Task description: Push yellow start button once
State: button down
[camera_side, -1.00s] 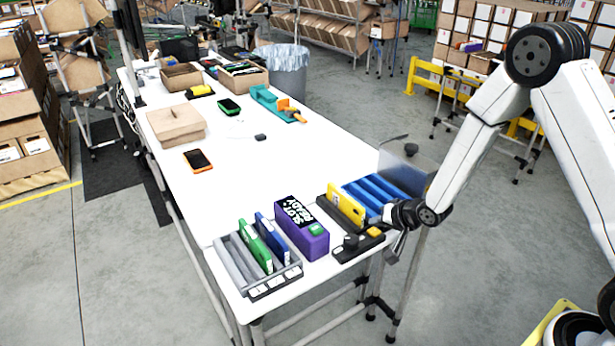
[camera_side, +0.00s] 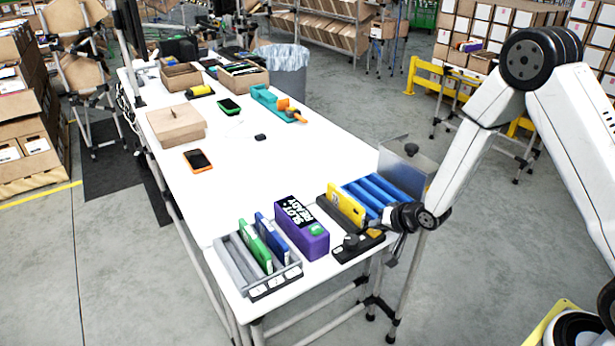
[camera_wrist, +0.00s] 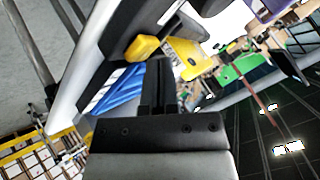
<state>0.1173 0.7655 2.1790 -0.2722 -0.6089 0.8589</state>
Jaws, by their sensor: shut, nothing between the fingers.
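The yellow start button (camera_side: 374,233) sits on a black fixture (camera_side: 345,250) at the table's near right corner. In the wrist view the button (camera_wrist: 143,47) is just above and left of my fingertips (camera_wrist: 158,62). My gripper (camera_side: 371,226) is shut and empty, and its tips are right at the button in the side view, partly covering it. I cannot tell whether they touch it. A round black knob (camera_side: 351,242) is on the same fixture, left of the button.
A purple box with a "SLOT READY" display (camera_side: 314,241) stands left of the fixture. Behind the button are a yellow card (camera_side: 346,204) and a blue rack (camera_side: 376,190). A grey tray (camera_side: 238,262) holds green and blue cards.

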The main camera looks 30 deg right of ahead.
aim_at(376, 233)
jog(key=shift+f, duration=0.45)
dwell(0.9)
jog(key=shift+r, duration=0.9)
jog(key=shift+r, duration=2.5)
